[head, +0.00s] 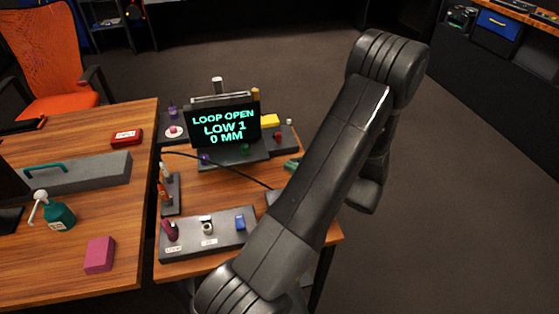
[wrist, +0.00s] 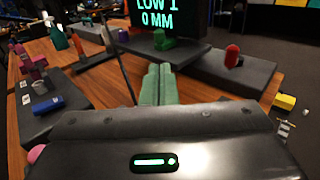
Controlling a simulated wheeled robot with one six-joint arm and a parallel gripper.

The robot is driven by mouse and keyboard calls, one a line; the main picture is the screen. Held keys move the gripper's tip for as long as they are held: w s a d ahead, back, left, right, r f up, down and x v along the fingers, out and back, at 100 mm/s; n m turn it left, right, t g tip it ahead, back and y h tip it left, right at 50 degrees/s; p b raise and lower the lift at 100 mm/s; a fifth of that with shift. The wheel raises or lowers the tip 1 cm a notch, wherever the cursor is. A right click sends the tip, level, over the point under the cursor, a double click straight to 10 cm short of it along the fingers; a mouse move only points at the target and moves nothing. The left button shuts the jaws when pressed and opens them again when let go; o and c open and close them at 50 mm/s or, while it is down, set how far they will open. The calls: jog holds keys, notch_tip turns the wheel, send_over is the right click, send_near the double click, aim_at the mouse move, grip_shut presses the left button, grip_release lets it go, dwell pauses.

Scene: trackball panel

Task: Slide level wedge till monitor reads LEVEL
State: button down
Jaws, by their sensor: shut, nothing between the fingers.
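The monitor (head: 224,124) stands upright at the back of the small wooden table and reads LOOP OPEN, LOW 1, 0 MM. Its lower lines also show in the wrist view (wrist: 158,16). I cannot tell for sure which piece is the level wedge. A small green piece (head: 244,150) sits at the monitor's foot, and it also shows in the wrist view (wrist: 163,41). My gripper (wrist: 157,70) has its two green fingers together, empty, pointing toward the monitor. In the head view the fingertips (head: 291,163) show beside my arm, apart from the monitor.
A front panel (head: 190,248) holds a magenta knob (head: 170,230), a white piece (head: 207,226) and a blue block (head: 240,222). A red piece (head: 279,137) and yellow block (head: 270,121) stand right of the monitor. A black cable (head: 225,166) crosses the table. My arm hides its right side.

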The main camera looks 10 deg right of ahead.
aim_at(246, 150)
jog(key=p+x, duration=0.1)
jog(key=x, duration=1.1)
jog(key=shift+w+a, duration=0.2)
jog(key=shift+f, duration=0.1)
jog(key=shift+w+a, duration=0.25)
jog(key=shift+a, duration=0.45)
jog(key=shift+s+d, duration=0.1)
jog(key=shift+d, duration=0.05)
jog(key=b+v, duration=0.1)
jog(key=v, duration=1.2)
jog(key=shift+s+d+b, duration=0.2)
jog(key=shift+d+b, duration=0.05)
jog(key=shift+b, duration=0.15)
